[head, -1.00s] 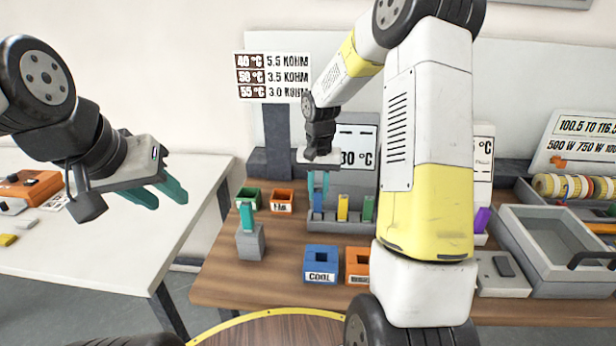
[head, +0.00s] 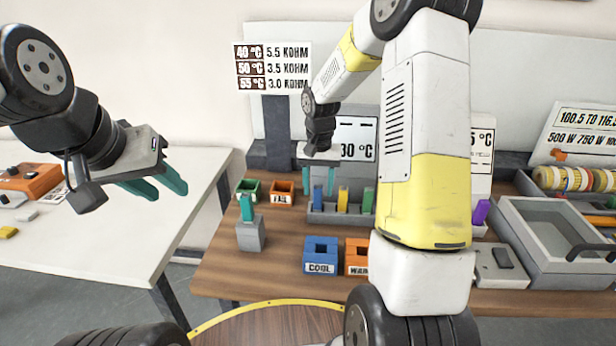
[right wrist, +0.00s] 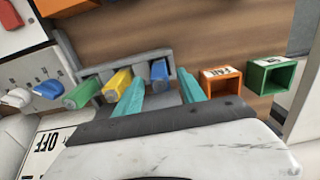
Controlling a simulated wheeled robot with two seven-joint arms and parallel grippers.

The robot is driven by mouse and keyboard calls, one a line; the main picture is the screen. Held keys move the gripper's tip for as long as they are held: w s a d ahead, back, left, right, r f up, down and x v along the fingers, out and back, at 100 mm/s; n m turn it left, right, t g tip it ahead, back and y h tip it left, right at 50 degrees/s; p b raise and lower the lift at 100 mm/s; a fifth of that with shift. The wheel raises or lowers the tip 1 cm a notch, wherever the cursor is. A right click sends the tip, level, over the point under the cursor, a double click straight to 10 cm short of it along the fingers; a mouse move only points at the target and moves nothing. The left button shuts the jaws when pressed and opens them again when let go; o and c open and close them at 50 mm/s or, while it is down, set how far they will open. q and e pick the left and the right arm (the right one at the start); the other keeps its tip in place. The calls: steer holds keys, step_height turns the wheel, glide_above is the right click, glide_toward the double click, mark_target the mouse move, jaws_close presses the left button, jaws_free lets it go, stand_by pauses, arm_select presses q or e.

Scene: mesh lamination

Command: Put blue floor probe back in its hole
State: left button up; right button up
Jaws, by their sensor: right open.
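The blue floor probe (head: 317,199) stands upright in the left slot of the grey rack (head: 338,218), beside a yellow probe (head: 343,200) and a green probe (head: 368,200). My right gripper (head: 318,181) is open, with one finger on each side of the blue probe's top. The right wrist view also shows the blue probe (right wrist: 159,72) between the two teal fingers, with a gap on each side. Its lower end is hidden in the rack. My left gripper (head: 156,184) is open and empty over the white table at the left.
A grey block (head: 250,236) with a teal piece stands left of the rack. Green (head: 249,186) and orange (head: 282,199) bins are behind it. Blue COOL (head: 320,266) and orange (head: 356,268) boxes stand in front. A grey tray (head: 553,236) is at the right.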

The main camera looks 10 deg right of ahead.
steer(key=shift+r, duration=3.9)
steer(key=shift+r, duration=0.1)
